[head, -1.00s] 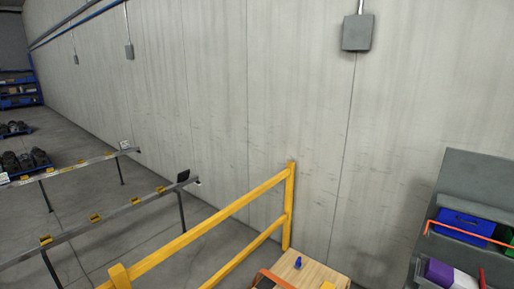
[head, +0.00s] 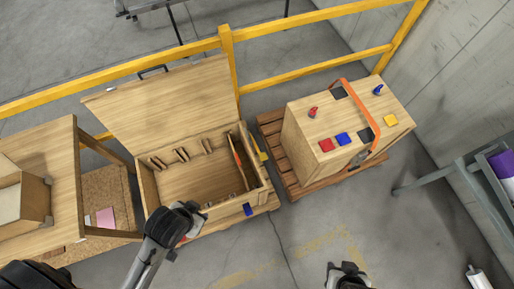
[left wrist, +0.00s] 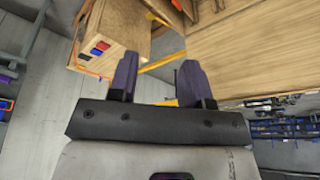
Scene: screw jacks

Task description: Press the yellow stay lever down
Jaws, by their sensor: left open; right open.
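A wooden chest (head: 146,195) stands left of centre in the head view with its lid (head: 165,90) raised. A small yellow piece, likely the stay lever (head: 263,156), shows at the chest's right wall, beside an orange strip (head: 238,160) inside; its exact position is too small to tell. My left gripper (left wrist: 160,78) is open and empty in the left wrist view. In the head view my left arm reaches over the chest's front edge, its fingers unclear. My right gripper (head: 346,272) is low in the head view, open, over floor, apart from the chest.
A wooden box (head: 296,142) with an orange strap and coloured patches sits on a pallet (head: 272,128) to the right. A yellow rail (head: 232,70) runs behind. A wooden table (head: 62,160) stands left, a grey bench (head: 450,175) right. Floor between is clear.

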